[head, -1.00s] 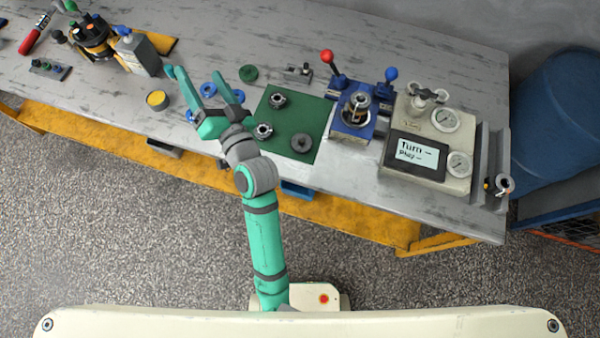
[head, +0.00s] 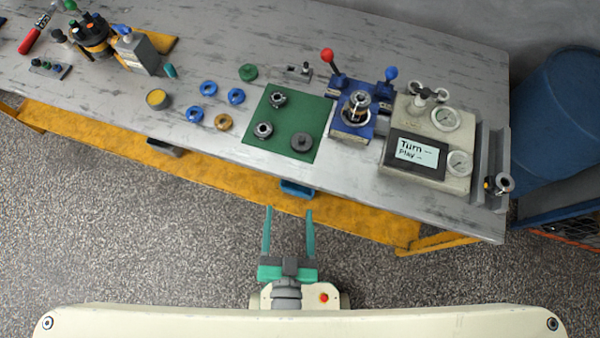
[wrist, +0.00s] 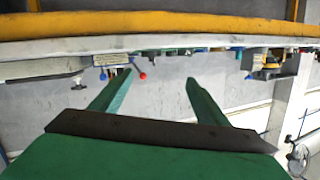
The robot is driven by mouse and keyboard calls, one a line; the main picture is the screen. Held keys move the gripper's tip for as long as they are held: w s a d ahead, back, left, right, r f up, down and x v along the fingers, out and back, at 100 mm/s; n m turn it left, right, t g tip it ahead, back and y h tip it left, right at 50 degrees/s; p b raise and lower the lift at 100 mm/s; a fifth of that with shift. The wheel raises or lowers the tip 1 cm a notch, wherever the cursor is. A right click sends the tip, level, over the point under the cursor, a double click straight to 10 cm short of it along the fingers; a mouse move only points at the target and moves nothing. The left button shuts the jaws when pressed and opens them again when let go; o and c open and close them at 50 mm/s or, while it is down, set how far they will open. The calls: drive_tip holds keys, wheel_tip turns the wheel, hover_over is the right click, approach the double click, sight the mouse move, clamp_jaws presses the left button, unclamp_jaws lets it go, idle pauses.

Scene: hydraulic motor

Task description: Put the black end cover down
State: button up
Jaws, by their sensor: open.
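A dark, round, flat part that looks like the black end cover (head: 302,141) lies at the front right of the green mat (head: 284,117) on the bench. Two grey metal ring-like parts, one at the back (head: 278,99) and one at the front left (head: 263,130), sit on the same mat. My gripper (head: 288,210) is open and empty, in front of the bench's front edge and well apart from the mat. In the wrist view both fingers (wrist: 160,78) are spread with nothing between them.
Several blue rings (head: 236,96), a brass-coloured ring (head: 223,122) and a yellow-topped tin (head: 158,99) lie left of the mat. A blue fixture with levers (head: 352,118) and a gauge box (head: 430,140) stand to the right.

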drive_tip(key=s+d+n, duration=0.2)
drive_tip(key=s, duration=0.3)
drive_tip(key=shift+s+d+r+n, duration=0.25)
drive_tip(key=shift+d+r+n, duration=0.05)
drive_tip(key=shift+d+r, duration=0.1)
